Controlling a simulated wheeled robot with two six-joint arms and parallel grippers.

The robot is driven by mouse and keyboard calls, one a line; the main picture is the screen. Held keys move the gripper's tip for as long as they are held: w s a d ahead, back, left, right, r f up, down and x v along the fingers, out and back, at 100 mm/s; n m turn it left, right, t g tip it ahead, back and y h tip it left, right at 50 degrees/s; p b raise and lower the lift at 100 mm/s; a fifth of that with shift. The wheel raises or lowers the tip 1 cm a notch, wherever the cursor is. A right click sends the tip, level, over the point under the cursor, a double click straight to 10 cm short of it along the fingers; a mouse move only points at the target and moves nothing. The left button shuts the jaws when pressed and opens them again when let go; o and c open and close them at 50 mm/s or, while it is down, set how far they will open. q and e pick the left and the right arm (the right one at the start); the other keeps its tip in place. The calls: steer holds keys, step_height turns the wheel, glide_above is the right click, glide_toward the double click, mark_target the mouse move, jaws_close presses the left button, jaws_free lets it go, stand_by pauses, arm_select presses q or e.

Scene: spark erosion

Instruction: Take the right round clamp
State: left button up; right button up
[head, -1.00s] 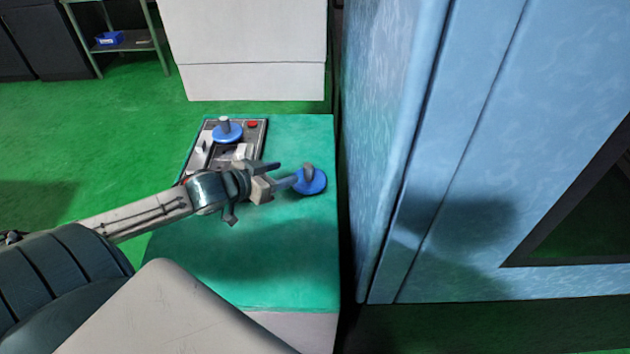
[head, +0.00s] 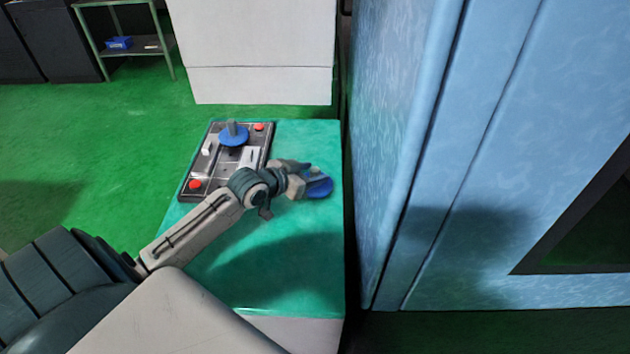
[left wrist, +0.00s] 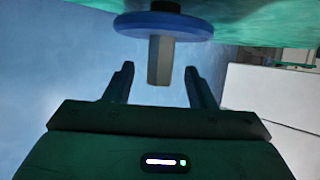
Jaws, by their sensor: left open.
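The right round clamp is a blue disc (head: 319,187) with a grey post, on the teal table top near its right edge. In the head view my gripper hides most of its post. In the left wrist view the blue disc (left wrist: 163,26) is at the top, and its grey post (left wrist: 160,60) points down between the two fingertips. My left gripper (head: 310,178) is open at the post; its fingers (left wrist: 159,82) stand apart on either side with gaps showing. A second blue round clamp (head: 233,136) with a grey post sits on the dark plate. My right gripper is out of view.
The dark plate (head: 209,172) with red knobs lies at the table's back left. The teal table (head: 270,285) is clear in front. A tall blue machine wall (head: 410,130) stands close on the right. A white cabinet (head: 250,40) is behind.

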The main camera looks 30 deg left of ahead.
arm_select(q)
steer(key=shift+x, duration=0.85)
jaws_close()
steer(key=shift+r, duration=0.15)
